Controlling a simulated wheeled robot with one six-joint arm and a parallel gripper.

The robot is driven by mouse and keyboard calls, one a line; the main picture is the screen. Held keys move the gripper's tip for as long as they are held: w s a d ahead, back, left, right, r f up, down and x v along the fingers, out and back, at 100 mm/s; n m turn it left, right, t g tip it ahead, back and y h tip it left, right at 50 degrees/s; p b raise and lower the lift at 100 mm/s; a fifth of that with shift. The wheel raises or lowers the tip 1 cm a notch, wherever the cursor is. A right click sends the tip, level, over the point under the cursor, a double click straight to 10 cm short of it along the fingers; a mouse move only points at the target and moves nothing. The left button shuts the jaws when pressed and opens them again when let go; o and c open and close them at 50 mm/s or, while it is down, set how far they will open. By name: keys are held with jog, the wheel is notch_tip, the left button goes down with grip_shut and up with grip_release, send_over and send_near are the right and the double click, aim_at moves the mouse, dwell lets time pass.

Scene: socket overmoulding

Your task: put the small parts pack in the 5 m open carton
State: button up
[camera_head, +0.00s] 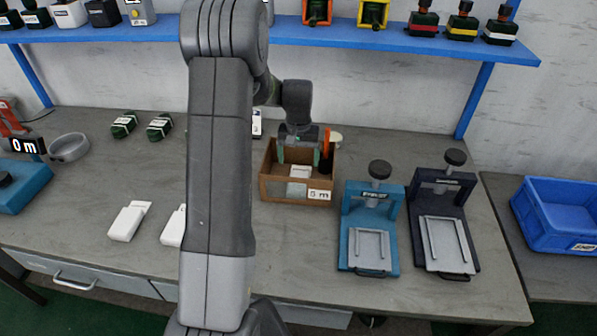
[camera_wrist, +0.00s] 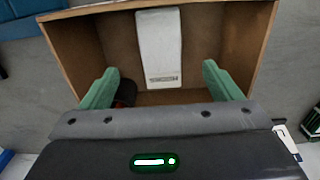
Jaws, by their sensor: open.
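The open carton (camera_head: 284,189) is a brown, open-topped box with a "5 m" label, standing on the workbench. In the wrist view its wall (camera_wrist: 75,50) and brown floor fill the upper part. A white pack (camera_wrist: 159,45) with a small printed label lies inside on the carton floor; it also shows in the head view (camera_head: 300,172). My gripper (camera_head: 299,158) is over the carton with its green fingers wide apart. In the wrist view my gripper (camera_wrist: 160,88) is open, with nothing between the fingers. A dark object with a red part, partly hidden, is by the left finger.
Two clamp fixtures, teal (camera_head: 371,225) and dark blue (camera_head: 443,225), stand right of the carton. White packs (camera_head: 129,221) lie at the front left, one partly behind my arm. Two green-black parts (camera_head: 124,124) lie further back. A blue shelf (camera_head: 420,43) runs above; a blue bin (camera_head: 556,222) is far right.

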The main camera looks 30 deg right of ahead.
jog(key=shift+r, duration=1.6)
jog(key=shift+f, duration=0.1)
jog(key=shift+f+p, duration=0.55)
jog(key=shift+f, duration=3.65)
jog(key=shift+f, duration=0.15)
